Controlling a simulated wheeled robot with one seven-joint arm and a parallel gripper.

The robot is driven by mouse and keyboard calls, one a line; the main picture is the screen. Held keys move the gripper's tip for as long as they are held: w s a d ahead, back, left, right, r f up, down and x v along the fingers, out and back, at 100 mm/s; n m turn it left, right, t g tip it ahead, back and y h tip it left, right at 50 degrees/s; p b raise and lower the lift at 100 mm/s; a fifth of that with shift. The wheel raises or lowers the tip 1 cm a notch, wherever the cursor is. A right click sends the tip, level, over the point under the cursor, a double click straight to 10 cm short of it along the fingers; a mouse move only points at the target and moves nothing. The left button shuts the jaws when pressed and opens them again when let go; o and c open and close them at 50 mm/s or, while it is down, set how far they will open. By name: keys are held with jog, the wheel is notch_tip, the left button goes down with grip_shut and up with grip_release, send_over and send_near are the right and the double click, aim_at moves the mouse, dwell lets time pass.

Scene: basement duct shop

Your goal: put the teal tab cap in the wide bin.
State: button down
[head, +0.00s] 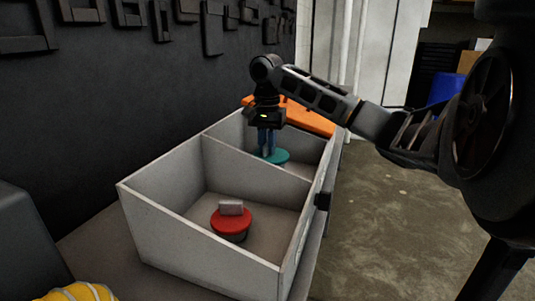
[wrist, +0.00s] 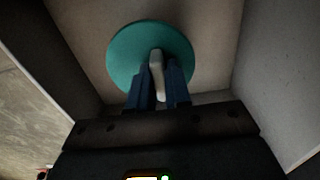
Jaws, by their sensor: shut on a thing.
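The teal tab cap (head: 281,156) is a round teal disc inside the far compartment of a grey divided bin (head: 205,258). My gripper (head: 266,150) reaches down into that compartment from above. In the wrist view my gripper (wrist: 160,75) is shut on the pale upright tab of the teal cap (wrist: 122,50), one blue finger on each side. I cannot tell whether the cap touches the compartment floor. The near compartment looks larger than the far one and holds a red cap (head: 231,221) with a grey tab.
A thin divider (head: 250,168) separates the two compartments. A dark wall with black fittings (head: 212,30) stands along the left. An orange object (head: 305,118) lies beyond the bin. A yellow object (head: 80,292) is at the lower left. Open floor (head: 400,215) lies on the right.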

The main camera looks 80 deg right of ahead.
aim_at(267, 154)
jog(key=shift+f, duration=1.4)
jog(key=shift+f, duration=0.1)
jog(key=c, duration=1.1)
grip_release()
jog(key=shift+o, duration=0.2)
notch_tip(267, 154, up, 12)
jog(key=shift+r+p, duration=0.1)
jog(key=shift+p, duration=0.2)
